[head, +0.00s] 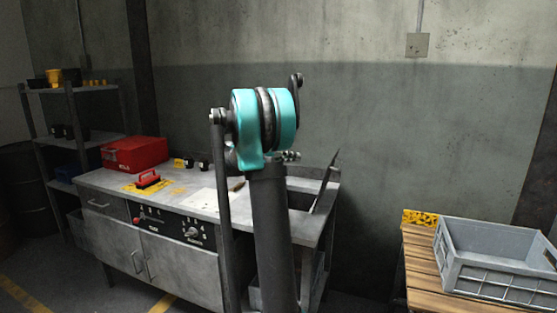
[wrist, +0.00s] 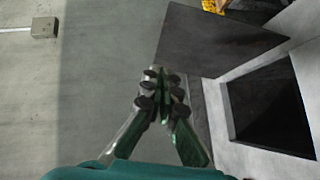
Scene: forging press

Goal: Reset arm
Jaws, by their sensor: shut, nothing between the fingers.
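My gripper (wrist: 161,85) shows in the wrist view with its fingers closed together and nothing between them. Beyond it in that view are a dark raised plate (wrist: 215,38) and a dark square opening (wrist: 270,108) in a grey surface. My gripper touches neither as far as I can see. In the head view my arm stands upright in front of the metal workbench (head: 105,184), and its teal joint hides part of the bench and wall. The gripper's tips (head: 290,156) show just right of that joint, above the bench's open bin (head: 300,200).
On the bench are a red toolbox (head: 135,154), a red-handled object (head: 148,179) and a paper sheet (head: 205,201). A grey crate (head: 495,275) sits on a wooden table (head: 420,262) at right. A shelf (head: 75,140) stands at left.

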